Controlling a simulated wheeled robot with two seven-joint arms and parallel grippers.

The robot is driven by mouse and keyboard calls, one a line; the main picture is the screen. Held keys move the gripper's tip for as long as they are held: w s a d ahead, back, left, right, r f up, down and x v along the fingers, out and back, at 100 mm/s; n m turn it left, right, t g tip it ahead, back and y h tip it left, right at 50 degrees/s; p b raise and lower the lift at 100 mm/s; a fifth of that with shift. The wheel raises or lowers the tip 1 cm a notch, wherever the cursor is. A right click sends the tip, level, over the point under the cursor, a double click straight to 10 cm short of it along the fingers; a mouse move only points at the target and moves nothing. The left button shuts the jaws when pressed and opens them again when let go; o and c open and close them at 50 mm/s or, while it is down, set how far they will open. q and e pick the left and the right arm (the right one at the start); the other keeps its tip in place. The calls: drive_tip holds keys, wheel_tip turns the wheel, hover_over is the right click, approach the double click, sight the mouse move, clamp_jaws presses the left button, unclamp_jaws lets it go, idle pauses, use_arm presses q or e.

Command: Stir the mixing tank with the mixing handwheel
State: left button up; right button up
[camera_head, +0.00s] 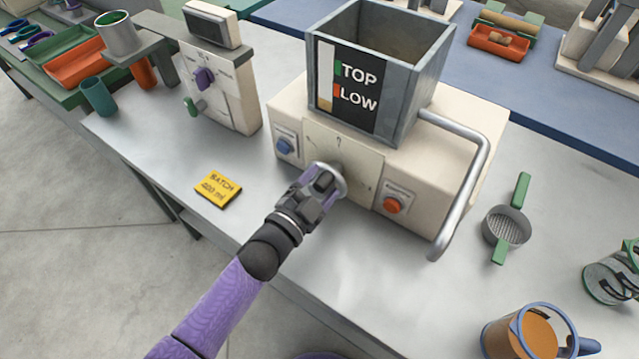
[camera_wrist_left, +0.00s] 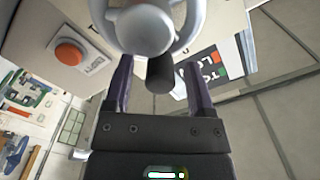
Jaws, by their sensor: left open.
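The mixing tank (camera_head: 395,95) is a grey open-topped square hopper on a cream machine body, with a gauge marked TOP and LOW. The mixing handwheel (camera_head: 343,181) is a pale grey ring on the machine's front plate, partly hidden behind my left gripper (camera_head: 322,187). In the left wrist view the handwheel (camera_wrist_left: 145,28) shows its round hub, spokes and a dark handle knob (camera_wrist_left: 160,74). My left gripper (camera_wrist_left: 158,78) is open, with its purple-sided fingers on either side of the knob. Whether they touch it cannot be told.
A blue button (camera_head: 284,145) and an orange button (camera_head: 392,205) flank the handwheel. A grey bent bar (camera_head: 478,175) juts out at the machine's right. A yellow batch card (camera_head: 218,188), a green-handled strainer (camera_head: 505,228) and a blue-rimmed jug (camera_head: 525,335) lie around on the bench.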

use_arm(q)
drive_tip(key=p+v, duration=0.2)
drive_tip(key=v, duration=0.8)
idle(0.6)
